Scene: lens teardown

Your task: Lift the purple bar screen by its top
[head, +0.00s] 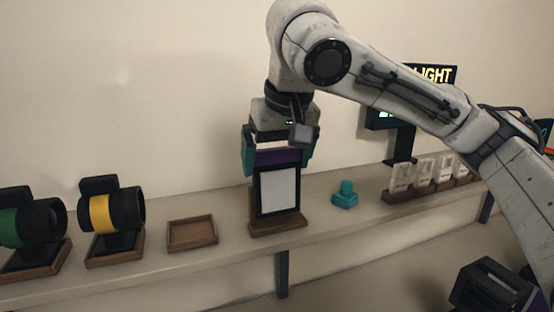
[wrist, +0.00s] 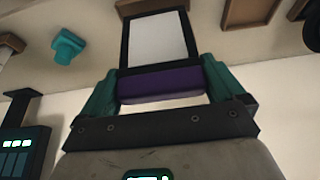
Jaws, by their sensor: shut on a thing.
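The purple bar screen (head: 278,191) is a pale panel in a black frame with a purple bar along its top. In the head view it stands upright at its wooden base (head: 278,224) on the shelf. My gripper (head: 278,158) is above it, with a teal finger at each end of the purple bar, shut on it. The wrist view shows the purple bar (wrist: 160,84) between the two teal fingers of my gripper (wrist: 160,88), with the pale panel beyond. I cannot tell whether the screen's lower edge still touches the base.
On the shelf (head: 150,270) stand a yellow-banded black lens (head: 103,213), a green one (head: 22,226) and an empty wooden tray (head: 192,235) to the left. A teal knob-like piece (head: 345,194) and a rack of clear plates (head: 425,175) are to the right. The wall is close behind.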

